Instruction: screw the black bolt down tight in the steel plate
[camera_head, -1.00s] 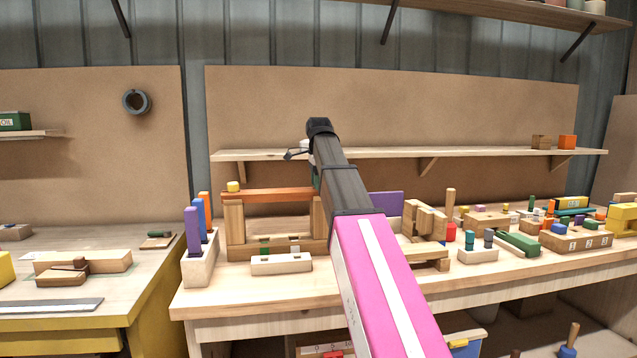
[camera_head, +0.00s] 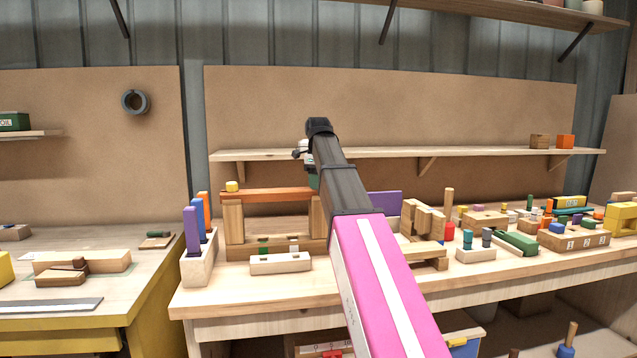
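I cannot make out the black bolt in this view. A flat grey strip (camera_head: 50,305) lies at the front of the left bench; it looks like metal, but I cannot tell whether it is the steel plate. My arm, pink and dark grey, reaches up over the right bench. My gripper (camera_head: 299,153) shows only as a small dark shape left of the arm's end, in front of the back shelf. It is largely hidden by my arm, and whether it is open or shut does not show.
The right bench (camera_head: 250,300) holds a wooden frame with an orange beam (camera_head: 267,195), a block with upright purple, blue and orange pieces (camera_head: 199,265), a pale slotted block (camera_head: 280,263) and many small blocks at right. A wooden shelf (camera_head: 450,152) runs behind my arm.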

